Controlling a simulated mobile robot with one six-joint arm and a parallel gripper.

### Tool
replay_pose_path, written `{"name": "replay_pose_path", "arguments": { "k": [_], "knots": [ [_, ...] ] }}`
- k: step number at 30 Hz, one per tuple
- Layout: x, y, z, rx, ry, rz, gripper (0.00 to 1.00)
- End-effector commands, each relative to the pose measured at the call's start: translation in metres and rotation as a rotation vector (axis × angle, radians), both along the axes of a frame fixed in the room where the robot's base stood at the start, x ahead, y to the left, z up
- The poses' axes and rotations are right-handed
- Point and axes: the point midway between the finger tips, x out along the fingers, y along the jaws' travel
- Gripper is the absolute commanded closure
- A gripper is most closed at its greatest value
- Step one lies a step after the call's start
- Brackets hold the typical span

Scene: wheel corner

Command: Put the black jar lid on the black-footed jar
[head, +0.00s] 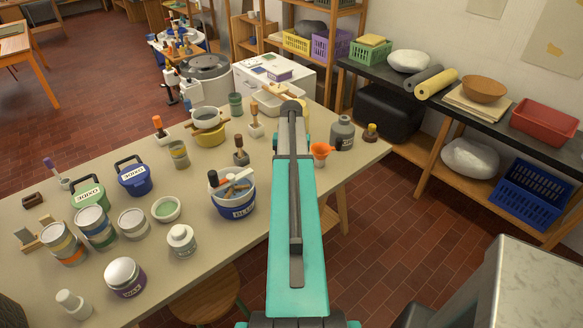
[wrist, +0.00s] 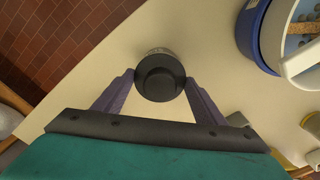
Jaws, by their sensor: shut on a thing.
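In the wrist view my gripper (wrist: 160,84) is shut on the black jar lid (wrist: 160,76), a round dark disc with a raised middle, held between two purple fingers. A thin greyish rim of something shows just past the lid's far edge; most of it is hidden, so I cannot tell whether it is the black-footed jar or whether the lid touches it. In the head view my teal arm hides the gripper and the lid. I cannot pick out the black-footed jar for certain in either view.
A blue bucket (head: 234,207) holding tools stands close by, also in the wrist view (wrist: 257,45). An orange funnel (head: 321,150) and grey bottle (head: 342,134) stand right of my arm. Several jars and tins crowd the table's left. The table edge (wrist: 95,48) is near the lid.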

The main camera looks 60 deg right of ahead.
Motion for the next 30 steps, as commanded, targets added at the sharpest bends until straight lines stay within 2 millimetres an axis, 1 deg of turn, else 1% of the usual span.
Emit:
{"name": "replay_pose_path", "arguments": {
  "k": [4,5,6,8,9,22,26,30],
  "knots": [
    [0.0,0.0,-0.002,0.0,0.0,0.0,0.57],
    [0.0,0.0,-0.001,0.0,0.0,0.0,0.32],
    [0.0,0.0,-0.001,0.0,0.0,0.0,0.25],
    [0.0,0.0,-0.001,0.0,0.0,0.0,0.15],
    [0.0,0.0,-0.001,0.0,0.0,0.0,0.14],
    [0.001,0.0,0.002,-0.001,0.0,0.001,0.14],
    [0.001,0.0,0.009,-0.001,0.0,0.001,0.14],
    [0.001,0.0,0.02,-0.002,-0.001,0.001,0.14]
  ]
}}
